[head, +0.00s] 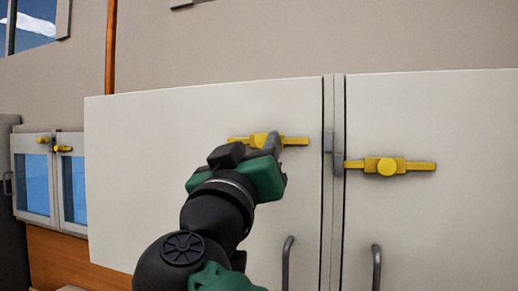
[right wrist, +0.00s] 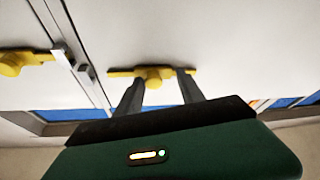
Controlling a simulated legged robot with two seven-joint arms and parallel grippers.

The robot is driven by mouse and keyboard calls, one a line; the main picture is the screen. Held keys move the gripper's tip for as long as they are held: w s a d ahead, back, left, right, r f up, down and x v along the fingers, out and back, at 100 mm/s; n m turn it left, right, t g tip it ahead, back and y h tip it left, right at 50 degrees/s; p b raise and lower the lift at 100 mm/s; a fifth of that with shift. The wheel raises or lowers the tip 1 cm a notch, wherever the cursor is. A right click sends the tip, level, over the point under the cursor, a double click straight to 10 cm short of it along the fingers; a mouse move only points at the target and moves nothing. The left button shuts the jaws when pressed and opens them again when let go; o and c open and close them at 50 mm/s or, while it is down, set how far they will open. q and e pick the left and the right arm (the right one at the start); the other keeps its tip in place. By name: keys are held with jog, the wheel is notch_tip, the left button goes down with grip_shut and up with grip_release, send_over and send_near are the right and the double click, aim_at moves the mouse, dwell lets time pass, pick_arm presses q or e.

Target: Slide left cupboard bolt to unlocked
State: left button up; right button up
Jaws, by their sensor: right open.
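The left cupboard bolt (head: 294,141) is a yellow bar with a raised middle on the left white door. Its right end stops short of the grey catch (head: 328,142) at the door gap, with a small space between. My right gripper (head: 262,147) is at this bolt and hides part of its middle. In the right wrist view the fingers (right wrist: 160,84) are apart on either side of the knob of the bolt (right wrist: 153,73). I cannot tell whether they touch it. My left gripper is not in view.
The right door has a similar yellow bolt (head: 388,166), whose left end reaches its catch. Grey handles (head: 288,262) (head: 376,267) stand out below. A smaller glazed cabinet (head: 34,180) with yellow bolts is at the far left.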

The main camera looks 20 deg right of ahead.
jog(key=shift+s+a, duration=0.2)
jog(key=shift+a, duration=0.1)
jog(key=b+v, duration=0.7)
jog(key=v, duration=0.9)
jog(key=shift+a, duration=0.2)
jog(key=shift+s+d+f, duration=0.1)
jog(key=shift+d+f, duration=0.05)
jog(key=shift+d, duration=0.05)
